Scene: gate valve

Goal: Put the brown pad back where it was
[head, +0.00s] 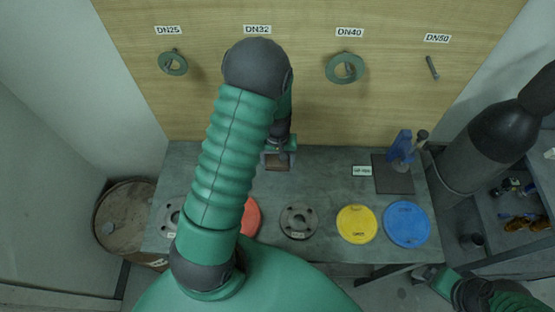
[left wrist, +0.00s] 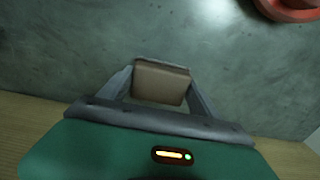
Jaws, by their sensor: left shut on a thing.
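The brown pad (left wrist: 160,84) is a small block held between the two fingers of my left gripper (left wrist: 160,72) in the left wrist view. In the head view the pad (head: 275,162) shows just below my left gripper (head: 279,152), near the back of the grey table. My left gripper is shut on it. I cannot tell whether the pad touches the table. My right gripper (head: 436,278) is at the lower right, off the table's front edge; its jaws are not clear.
The grey table (head: 335,180) holds a yellow disc (head: 357,224), a blue disc (head: 407,224), a grey flange (head: 298,222) and a partly hidden red disc (head: 250,216). A dark mat (head: 392,176) with a blue tool (head: 401,147) lies at the back right. Rings hang on the wooden board (head: 210,105).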

